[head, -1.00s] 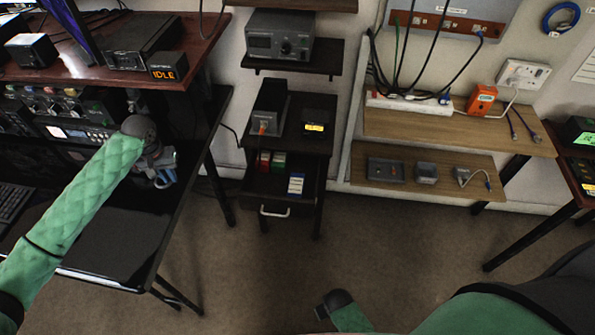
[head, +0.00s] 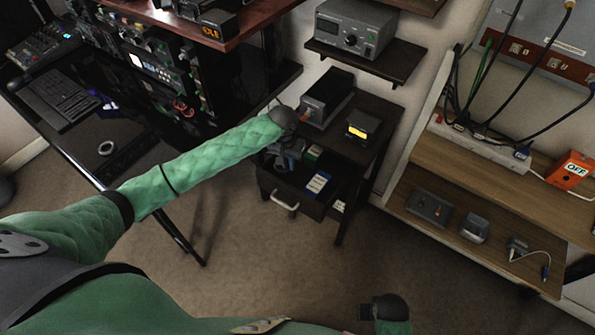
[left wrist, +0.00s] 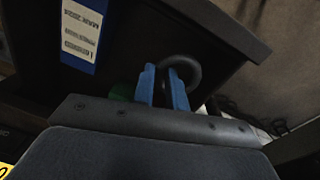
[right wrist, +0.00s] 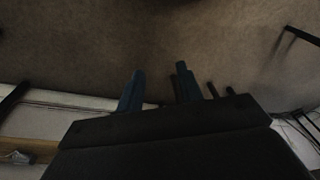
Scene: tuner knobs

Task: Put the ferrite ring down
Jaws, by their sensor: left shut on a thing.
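The ferrite ring (left wrist: 192,66) is a dark ring in the left wrist view. My left gripper (left wrist: 164,84) is shut on it with blue fingers, and the ring sticks out past the fingertips. In the head view the left gripper (head: 286,160) is over the open drawer (head: 318,211) of the small dark cabinet, near its left side. The ring itself is hard to make out there. I cannot tell whether the ring touches the drawer floor. My right gripper (right wrist: 158,88) is open and empty above the carpet; it also shows low in the head view (head: 368,311).
A grey box (head: 325,98) and a small lit display (head: 362,128) stand on the cabinet top. A wooden shelf unit (head: 455,165) stands to the right. A pale ring (head: 105,148) lies on the black desk.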

